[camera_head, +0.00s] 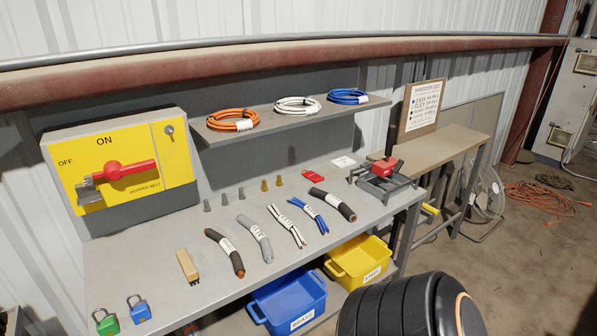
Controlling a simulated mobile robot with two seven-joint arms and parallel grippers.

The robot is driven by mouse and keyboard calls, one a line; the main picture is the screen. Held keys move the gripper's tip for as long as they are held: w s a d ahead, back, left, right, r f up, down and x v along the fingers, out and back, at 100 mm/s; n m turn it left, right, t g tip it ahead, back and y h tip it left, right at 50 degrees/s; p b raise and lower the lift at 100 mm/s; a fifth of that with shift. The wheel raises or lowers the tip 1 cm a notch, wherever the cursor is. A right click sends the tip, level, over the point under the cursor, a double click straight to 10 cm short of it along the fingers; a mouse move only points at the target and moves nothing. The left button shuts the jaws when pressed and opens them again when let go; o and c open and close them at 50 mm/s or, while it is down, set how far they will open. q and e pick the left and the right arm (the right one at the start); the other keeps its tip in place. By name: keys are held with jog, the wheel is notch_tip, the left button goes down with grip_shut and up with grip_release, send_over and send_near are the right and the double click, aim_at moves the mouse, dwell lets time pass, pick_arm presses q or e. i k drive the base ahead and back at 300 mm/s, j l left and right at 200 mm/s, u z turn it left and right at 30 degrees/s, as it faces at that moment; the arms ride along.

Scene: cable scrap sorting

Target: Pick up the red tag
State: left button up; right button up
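The red tag (305,173) lies flat on the grey workbench (160,260), towards the back and right of the middle. It is small, with a pale mark at its upper end. Nothing covers it and nothing grips it. A white card lies behind it to the right, and a dark cable piece lies in front of it. Neither of my grippers shows in the head view.
Several cable pieces (258,243) lie in front of small grey and brass pieces. A grey fixture with a red block (383,166) stands right of the tag. A shelf (300,117) holding coils overhangs the back. A yellow switch panel (125,165) stands left. Padlocks (139,309) lie front left.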

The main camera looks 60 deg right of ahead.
aim_at(311, 174)
jog(key=z, duration=2.2)
jog(key=i+u, duration=0.1)
jog(key=u, duration=0.45)
jog(key=i+l+u, duration=0.4)
jog(key=l+u, duration=0.2)
jog(key=l, duration=0.2)
jog(key=i+l, duration=0.1)
jog(key=l, duration=0.2)
jog(key=i+l+u, duration=0.1)
jog(key=i+l, duration=0.15)
jog(key=l, duration=0.3)
